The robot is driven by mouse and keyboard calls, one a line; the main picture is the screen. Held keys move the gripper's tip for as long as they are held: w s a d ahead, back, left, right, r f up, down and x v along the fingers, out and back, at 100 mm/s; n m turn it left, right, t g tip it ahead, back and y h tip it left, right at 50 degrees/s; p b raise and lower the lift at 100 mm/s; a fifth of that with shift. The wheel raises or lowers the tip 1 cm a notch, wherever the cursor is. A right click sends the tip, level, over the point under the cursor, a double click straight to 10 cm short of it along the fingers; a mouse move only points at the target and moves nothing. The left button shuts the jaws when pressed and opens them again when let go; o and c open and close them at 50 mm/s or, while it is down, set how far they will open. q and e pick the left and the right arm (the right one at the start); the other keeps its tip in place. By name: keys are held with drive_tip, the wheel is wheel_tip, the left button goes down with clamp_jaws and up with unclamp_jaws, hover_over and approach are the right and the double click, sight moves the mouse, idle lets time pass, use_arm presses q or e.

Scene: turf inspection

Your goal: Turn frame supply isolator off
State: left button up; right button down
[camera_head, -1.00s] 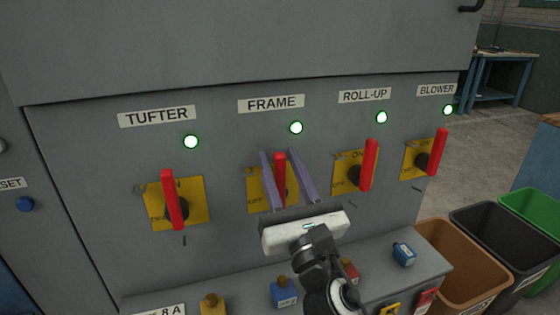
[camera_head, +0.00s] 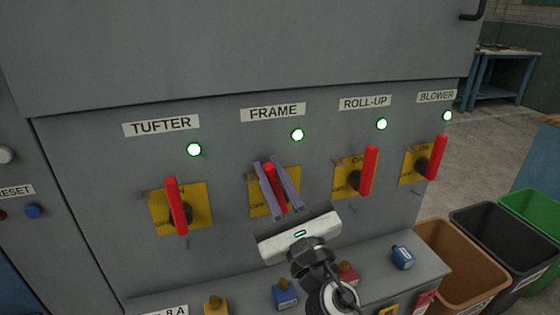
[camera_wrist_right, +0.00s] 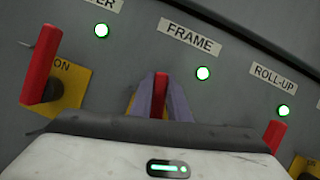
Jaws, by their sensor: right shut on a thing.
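The frame isolator has a red handle (camera_head: 273,187) on a yellow plate (camera_head: 259,204), under the FRAME label (camera_head: 273,113) and a lit green lamp (camera_head: 297,135). The handle is tilted, its top leaning left. My right gripper (camera_head: 273,180) is shut on this handle, one finger on each side. The right wrist view shows the red handle (camera_wrist_right: 159,88) between the two fingers, the FRAME label (camera_wrist_right: 191,38) and the lit lamp (camera_wrist_right: 203,73). The fingers hide part of the plate and its lettering. My left gripper is in neither view.
The tufter handle (camera_head: 177,205) stands to the left; the roll-up handle (camera_head: 369,170) and blower handle (camera_head: 436,157) stand to the right. Their lamps are green. A ledge below holds padlocks, including a blue one (camera_head: 284,293). Bins (camera_head: 460,262) stand at the right.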

drive_tip(key=shift+s+a+n+y, duration=0.1)
drive_tip(key=shift+a+n+y, duration=0.2)
drive_tip(key=shift+n, duration=0.4)
drive_tip(key=shift+f+g, duration=0.1)
drive_tip(key=shift+g, duration=0.2)
drive_tip(key=shift+a+n, duration=0.1)
drive_tip(key=shift+n, duration=0.2)
drive_tip(key=c, duration=1.7)
unclamp_jaws()
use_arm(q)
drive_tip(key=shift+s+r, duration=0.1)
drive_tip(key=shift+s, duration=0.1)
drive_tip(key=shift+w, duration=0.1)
use_arm(e)
drive_tip(key=shift+s, duration=0.1)
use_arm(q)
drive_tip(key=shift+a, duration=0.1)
